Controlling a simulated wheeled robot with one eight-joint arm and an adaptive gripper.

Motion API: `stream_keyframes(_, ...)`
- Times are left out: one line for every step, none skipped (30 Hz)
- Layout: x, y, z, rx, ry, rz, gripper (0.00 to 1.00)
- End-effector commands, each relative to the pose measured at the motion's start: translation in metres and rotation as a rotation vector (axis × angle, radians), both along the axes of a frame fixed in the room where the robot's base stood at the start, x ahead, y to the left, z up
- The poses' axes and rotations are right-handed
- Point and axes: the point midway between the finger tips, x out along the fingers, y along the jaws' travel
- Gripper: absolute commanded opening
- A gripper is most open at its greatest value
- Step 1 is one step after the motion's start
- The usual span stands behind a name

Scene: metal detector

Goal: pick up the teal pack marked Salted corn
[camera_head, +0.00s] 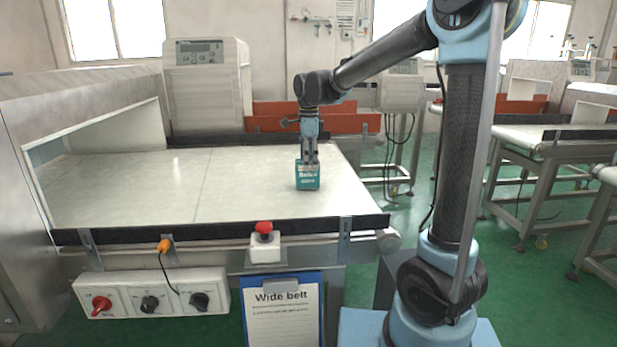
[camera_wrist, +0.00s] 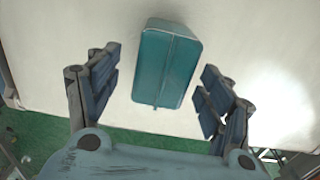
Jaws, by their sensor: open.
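The teal pack (camera_head: 308,178) stands on the pale belt near its right end in the head view. Its front carries light lettering too small to read surely. In the wrist view the teal pack (camera_wrist: 167,63) lies ahead of and between the two fingers, slightly tilted in the picture, with a gap on each side. My gripper (camera_head: 310,163) points down over the pack, its fingers at the pack's top edge in the head view. My gripper (camera_wrist: 160,88) is open in the wrist view, and nothing is held. Whether a finger touches the pack cannot be told.
The belt (camera_head: 140,190) is bare to the left of the pack. A metal detector housing (camera_head: 25,190) stands at the left. A red stop button (camera_head: 264,228) and a control panel (camera_head: 150,294) are on the front side. A clipboard (camera_head: 284,315) marked Wide belt hangs below.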

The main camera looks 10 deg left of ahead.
Motion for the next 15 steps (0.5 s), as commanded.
stream_keyframes(0.000, 0.000, -0.002, 0.000, 0.000, 0.000, 0.73)
stream_keyframes(0.000, 0.000, -0.003, 0.000, 0.000, 0.000, 0.73)
stream_keyframes(0.000, 0.001, -0.005, 0.000, 0.000, 0.000, 0.73)
stream_keyframes(0.001, 0.001, -0.008, 0.000, 0.000, 0.000, 0.73)
stream_keyframes(0.001, 0.002, -0.011, 0.000, 0.000, 0.000, 0.73)
stream_keyframes(0.001, 0.003, -0.016, 0.000, 0.000, 0.000, 0.73)
stream_keyframes(0.002, 0.004, -0.020, 0.000, 0.000, 0.000, 0.73)
stream_keyframes(0.002, 0.005, -0.025, 0.000, 0.000, 0.000, 0.73)
stream_keyframes(0.002, 0.006, -0.031, 0.000, 0.000, 0.000, 0.73)
stream_keyframes(0.003, 0.006, -0.034, 0.000, 0.000, 0.000, 0.73)
stream_keyframes(0.003, 0.006, -0.038, 0.000, 0.000, 0.000, 0.73)
stream_keyframes(0.003, 0.006, -0.043, 0.000, 0.000, -0.001, 0.73)
stream_keyframes(0.003, 0.006, -0.045, 0.000, 0.000, -0.001, 0.73)
stream_keyframes(0.003, 0.006, -0.048, 0.000, 0.000, -0.001, 0.73)
stream_keyframes(0.003, 0.006, -0.050, 0.000, 0.000, -0.001, 0.73)
